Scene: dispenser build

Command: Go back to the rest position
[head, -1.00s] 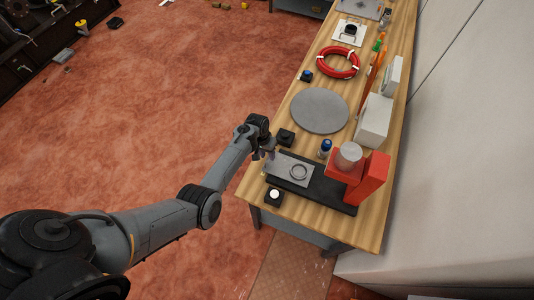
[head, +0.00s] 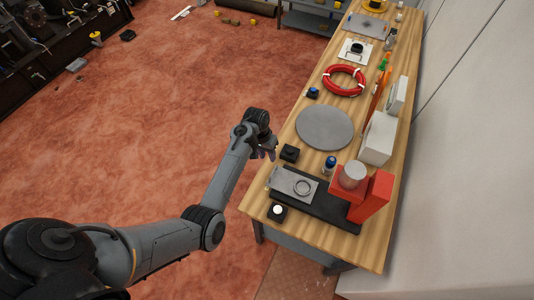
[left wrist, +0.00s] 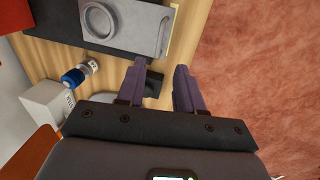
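My left gripper (head: 268,152) is at the left edge of the wooden workbench, beside a small black block (head: 289,153). The black block (left wrist: 153,85) shows partly behind one finger there. On the bench, a grey plate with a ring (head: 294,184) lies on a black base with a red-and-grey dispenser part (head: 370,196). My right gripper is not in view.
The wooden bench (head: 270,220) runs up the right side against a wall. It holds a grey disc (head: 324,128), a red ring (head: 344,81), a blue-capped bottle (head: 330,164) and a white box (head: 378,140). The red floor (head: 140,130) left of the bench is open.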

